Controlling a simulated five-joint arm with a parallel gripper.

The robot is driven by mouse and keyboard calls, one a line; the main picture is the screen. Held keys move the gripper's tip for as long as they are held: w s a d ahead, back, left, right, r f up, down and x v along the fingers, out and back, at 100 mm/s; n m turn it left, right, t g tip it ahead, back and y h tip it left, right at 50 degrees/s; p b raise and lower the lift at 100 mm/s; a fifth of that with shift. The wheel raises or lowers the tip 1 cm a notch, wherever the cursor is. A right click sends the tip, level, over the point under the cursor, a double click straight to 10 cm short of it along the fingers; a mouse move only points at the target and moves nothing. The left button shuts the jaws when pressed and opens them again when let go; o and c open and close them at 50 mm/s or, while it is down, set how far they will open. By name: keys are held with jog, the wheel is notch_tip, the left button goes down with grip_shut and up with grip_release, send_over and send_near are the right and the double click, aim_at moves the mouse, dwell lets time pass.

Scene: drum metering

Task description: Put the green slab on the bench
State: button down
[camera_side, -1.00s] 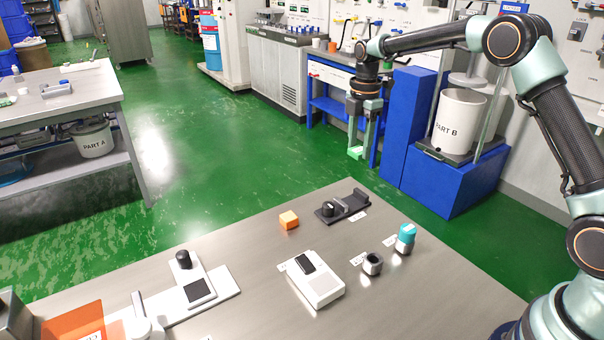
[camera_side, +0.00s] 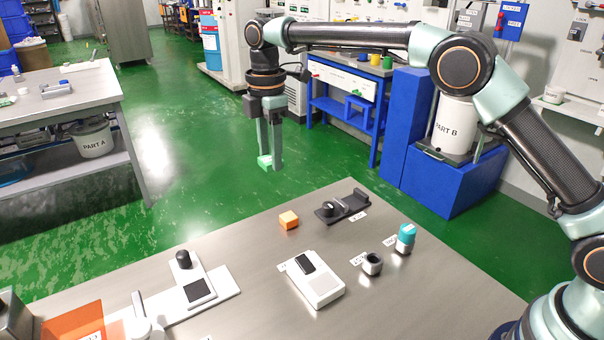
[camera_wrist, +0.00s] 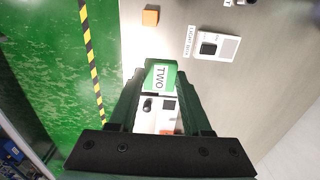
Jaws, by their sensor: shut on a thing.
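The green slab (camera_side: 265,163) is held at the fingertips of my gripper (camera_side: 270,158) in the side view. My gripper is shut on it and points down. In the wrist view the slab (camera_wrist: 161,77) sits between the fingertips (camera_wrist: 160,80), with a white label reading TWO. The grey metal bench (camera_side: 235,252) fills the lower part of the side view. The slab is held in the air and shows against the green floor beyond the bench's far edge. How high it is cannot be told exactly.
An orange cube (camera_side: 288,220) and a black fixture (camera_side: 342,206) stand near the bench's far edge. A white box (camera_side: 316,280), a dark ring-like part (camera_side: 371,264) and a teal-capped part (camera_side: 405,238) stand right. A white L-shaped plate (camera_side: 200,293) lies left. Bench between is clear.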

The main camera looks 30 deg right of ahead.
aim_at(263, 249)
jog(key=s+a, duration=0.1)
jog(key=a, duration=0.3)
notch_tip(263, 249, down, 20)
jog(key=shift+f, duration=0.1)
dwell(0.3)
jog(key=shift+f, duration=0.15)
jog(key=shift+c, duration=1.7)
grip_release()
